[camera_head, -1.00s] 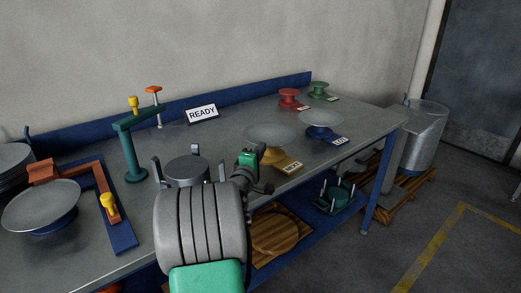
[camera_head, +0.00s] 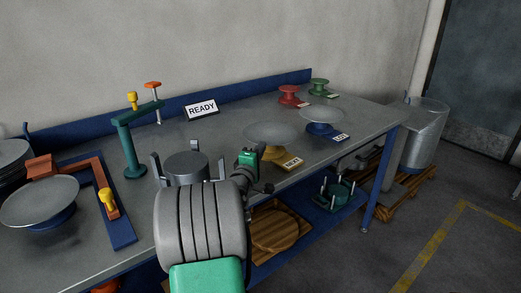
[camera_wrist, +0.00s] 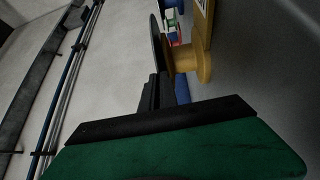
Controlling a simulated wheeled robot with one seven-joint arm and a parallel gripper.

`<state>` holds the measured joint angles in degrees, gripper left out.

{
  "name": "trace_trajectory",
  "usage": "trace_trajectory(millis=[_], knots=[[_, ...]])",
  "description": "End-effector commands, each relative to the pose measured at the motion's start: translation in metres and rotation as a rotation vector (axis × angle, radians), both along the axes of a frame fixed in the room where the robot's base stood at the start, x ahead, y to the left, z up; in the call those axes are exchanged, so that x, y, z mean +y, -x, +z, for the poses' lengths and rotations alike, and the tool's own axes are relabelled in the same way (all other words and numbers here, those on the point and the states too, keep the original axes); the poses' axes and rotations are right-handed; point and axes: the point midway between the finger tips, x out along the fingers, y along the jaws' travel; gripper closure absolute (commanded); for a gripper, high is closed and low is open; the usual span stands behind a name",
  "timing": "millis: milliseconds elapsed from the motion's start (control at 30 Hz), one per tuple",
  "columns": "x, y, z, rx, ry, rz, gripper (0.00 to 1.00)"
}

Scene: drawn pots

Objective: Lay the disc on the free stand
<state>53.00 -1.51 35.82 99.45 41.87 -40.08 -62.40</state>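A grey disc (camera_head: 271,133) lies on the yellow stand (camera_head: 275,153), labelled NEXT. The yellow stand shows sideways in the wrist view (camera_wrist: 204,62), with the dark disc (camera_wrist: 157,38) seen nearly edge-on. A second grey disc (camera_head: 322,115) lies on the blue stand (camera_head: 320,129). The red stand (camera_head: 290,92) and green stand (camera_head: 319,86) behind look bare. My gripper (camera_head: 262,187) is beside the near left of the yellow stand. In the wrist view its dark fingers (camera_wrist: 157,90) reach to the disc's edge; I cannot tell whether they grip it.
A larger grey disc (camera_head: 38,202) sits at the left beside an orange and blue frame (camera_head: 105,190). A teal post (camera_head: 129,150), a grey three-jawed chuck (camera_head: 186,168) and a READY sign (camera_head: 202,109) stand on the bench. A metal bin (camera_head: 425,130) stands at right on a pallet.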

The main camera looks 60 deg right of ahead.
Motion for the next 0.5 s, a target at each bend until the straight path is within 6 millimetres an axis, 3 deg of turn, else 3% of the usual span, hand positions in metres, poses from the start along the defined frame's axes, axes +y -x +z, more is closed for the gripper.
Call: trace_trajectory(millis=[400, 500], knots=[[-0.0001, -0.0001, -0.0052, 0.000, 0.002, 0.000, 1.00], [-0.0001, -0.0001, -0.0053, 0.000, 0.001, 0.000, 0.89]])
